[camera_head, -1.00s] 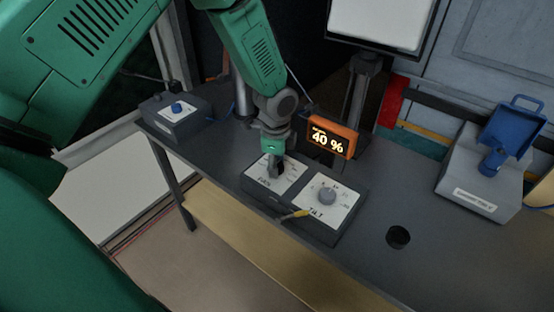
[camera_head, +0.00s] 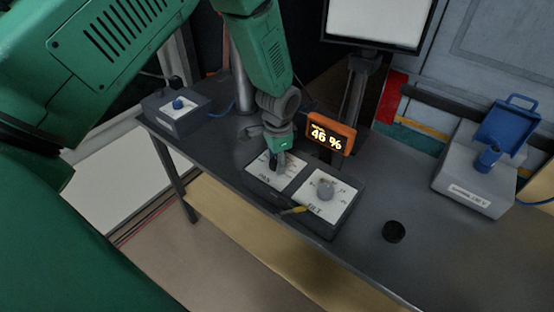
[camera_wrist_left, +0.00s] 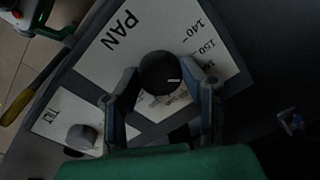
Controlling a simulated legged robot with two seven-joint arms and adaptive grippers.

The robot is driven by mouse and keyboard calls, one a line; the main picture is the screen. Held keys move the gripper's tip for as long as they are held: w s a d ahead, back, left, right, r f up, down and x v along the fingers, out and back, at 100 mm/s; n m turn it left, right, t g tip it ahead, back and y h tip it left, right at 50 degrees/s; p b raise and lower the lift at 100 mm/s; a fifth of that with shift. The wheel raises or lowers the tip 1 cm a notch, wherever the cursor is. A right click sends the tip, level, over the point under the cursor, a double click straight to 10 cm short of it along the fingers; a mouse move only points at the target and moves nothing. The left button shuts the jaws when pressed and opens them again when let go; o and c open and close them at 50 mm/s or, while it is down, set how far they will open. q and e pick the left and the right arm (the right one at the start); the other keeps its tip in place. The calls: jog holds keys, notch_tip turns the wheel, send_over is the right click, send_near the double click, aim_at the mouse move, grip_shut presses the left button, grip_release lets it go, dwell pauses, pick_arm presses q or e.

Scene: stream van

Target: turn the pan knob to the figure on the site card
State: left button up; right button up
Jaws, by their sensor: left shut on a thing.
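The pan knob (camera_wrist_left: 160,73) is a dark round knob with a pale mark on its top, on a white plate lettered PAN. Figures 140 and 150 show on the scale beside it in the left wrist view. My left gripper (camera_head: 276,163) is shut on the pan knob, its two fingers on either side in the left wrist view (camera_wrist_left: 166,95). In the head view the gripper hides most of the knob. The pan plate (camera_head: 257,171) sits on a dark control box. I cannot make out a site card.
The grey tilt knob (camera_head: 325,188) is close to the right of the pan plate. An orange display (camera_head: 331,134) behind reads 46 %.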

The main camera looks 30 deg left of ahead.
pick_arm(q)
jog(key=shift+w+r, duration=0.1)
jog(key=shift+w, duration=0.1)
dwell(0.3)
jog(key=o, duration=1.1)
jog(key=shift+o, duration=0.2)
jog(key=shift+r, duration=0.3)
notch_tip(320, 180, up, 11)
jog(key=shift+d, duration=0.3)
jog(key=shift+s, duration=0.15)
